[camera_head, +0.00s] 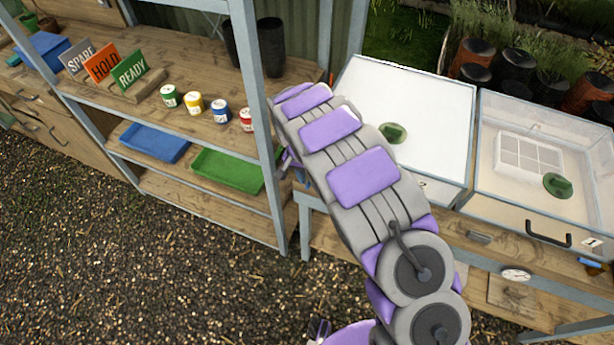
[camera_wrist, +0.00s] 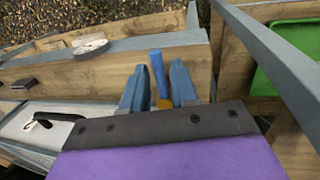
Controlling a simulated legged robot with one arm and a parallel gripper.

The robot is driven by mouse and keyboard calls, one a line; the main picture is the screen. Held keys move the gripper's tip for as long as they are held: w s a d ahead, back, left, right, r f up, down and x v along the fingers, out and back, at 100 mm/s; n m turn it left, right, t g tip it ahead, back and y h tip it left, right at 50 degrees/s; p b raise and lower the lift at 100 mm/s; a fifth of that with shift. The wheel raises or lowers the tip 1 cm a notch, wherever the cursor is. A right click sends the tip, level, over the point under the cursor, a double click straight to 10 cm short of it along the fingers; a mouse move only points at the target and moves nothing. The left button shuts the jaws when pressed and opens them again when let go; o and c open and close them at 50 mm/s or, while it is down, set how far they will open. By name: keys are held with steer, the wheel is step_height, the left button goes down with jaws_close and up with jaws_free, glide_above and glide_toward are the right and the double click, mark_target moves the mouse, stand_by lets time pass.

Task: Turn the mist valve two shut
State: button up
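In the wrist view a blue valve lever (camera_wrist: 158,76) with a yellow part (camera_wrist: 165,104) at its base stands on the wooden bench front. My gripper (camera_wrist: 157,85) has its two blue-grey fingers on either side of this lever. Narrow gaps show between lever and fingers, so the gripper looks open around it. Another blue valve lever (camera_head: 592,265) shows at the far right, lying roughly along the bench front below the label 1. I cannot read a number at the lever between my fingers.
A shelf with a blue tray (camera_head: 155,142), a green tray (camera_head: 227,170) and paint-like cans stands left. Its grey post (camera_head: 258,120) is close to my arm.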

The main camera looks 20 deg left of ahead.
jaws_close()
stand_by(0.3)
steer(key=shift+d, duration=0.1)
steer(key=d+n+p, duration=0.1)
steer(key=n+p, duration=0.3)
steer(key=p, duration=0.1)
steer(key=w+d+n+t+p, duration=0.1)
steer(key=d+n+p, duration=0.1)
steer(key=n+p, duration=0.3)
steer(key=w+d+n+t+y+p, duration=0.1)
steer(key=d+n+p, duration=0.1)
steer(key=n+p, duration=0.2)
steer(key=shift+w+d+r+n+p, duration=0.2)
steer(key=shift+r+n+p, duration=0.1)
steer(key=shift+p, duration=0.1)
steer(key=n+p, duration=0.1)
steer(key=w+n+p, duration=0.1)
steer(key=p, duration=0.1)
steer(key=shift+d+f+y, duration=0.1)
steer(key=shift+d+y, duration=0.15)
steer(key=shift+y, duration=0.05)
steer(key=w+n+p, duration=0.1)
steer(key=n+p, duration=0.1)
steer(key=p, duration=0.1)
steer(key=shift+f, duration=0.1)
steer(key=shift+n, duration=0.3)
